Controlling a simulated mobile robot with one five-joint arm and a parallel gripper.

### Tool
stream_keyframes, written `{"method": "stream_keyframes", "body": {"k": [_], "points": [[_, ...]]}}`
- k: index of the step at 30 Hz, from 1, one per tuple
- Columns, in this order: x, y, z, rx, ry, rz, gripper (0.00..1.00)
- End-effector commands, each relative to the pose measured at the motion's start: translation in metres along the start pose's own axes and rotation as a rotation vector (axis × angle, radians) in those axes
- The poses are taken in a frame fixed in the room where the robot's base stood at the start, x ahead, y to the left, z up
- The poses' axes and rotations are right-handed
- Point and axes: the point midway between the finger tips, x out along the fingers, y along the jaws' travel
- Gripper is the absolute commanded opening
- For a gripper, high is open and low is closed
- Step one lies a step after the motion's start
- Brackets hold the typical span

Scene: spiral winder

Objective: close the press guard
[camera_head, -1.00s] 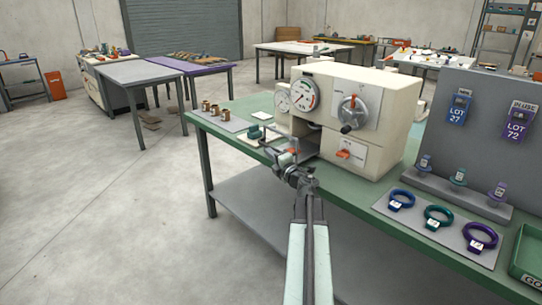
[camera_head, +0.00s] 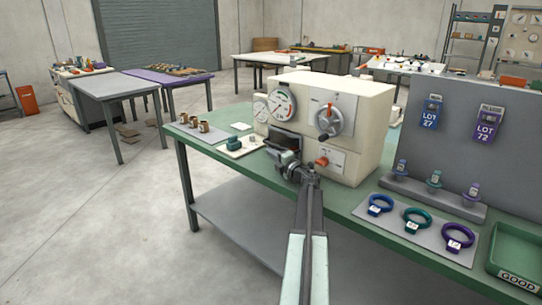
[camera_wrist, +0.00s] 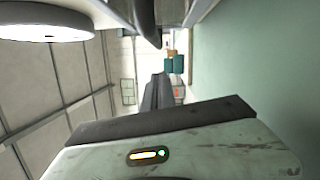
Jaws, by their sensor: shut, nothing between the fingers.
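The press (camera_head: 362,112) is a cream machine on the green bench, with two gauges, a dial with a dark handle and an orange knob (camera_head: 321,162) on its front. A dark frame, seemingly the press guard (camera_head: 283,141), shows at the press's lower left front. My gripper (camera_head: 295,167) is just in front of and below it, partly covering the opening. Whether they touch is unclear, as is how far the guard is closed. In the wrist view my gripper (camera_wrist: 162,92) is shut and empty, beneath cream and dark parts of the press.
A white plate with a teal block (camera_head: 234,142) and several brass pieces (camera_head: 191,122) lie left of the press. Coloured rings (camera_head: 415,221), a grey upright board (camera_head: 458,150) and a green GOOD tray (camera_head: 518,250) stand to the right.

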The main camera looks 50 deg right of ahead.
Motion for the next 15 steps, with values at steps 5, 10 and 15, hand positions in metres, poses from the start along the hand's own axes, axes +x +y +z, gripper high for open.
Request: {"method": "stream_keyframes", "body": {"k": [5,10,15], "points": [[-0.003,-0.001,-0.009,0.0,0.001,0.0,0.0],[-0.013,-0.002,-0.048,0.0,0.005,0.001,0.0],[-0.064,0.0,-0.041,0.0,-0.003,-0.001,0.0]]}}
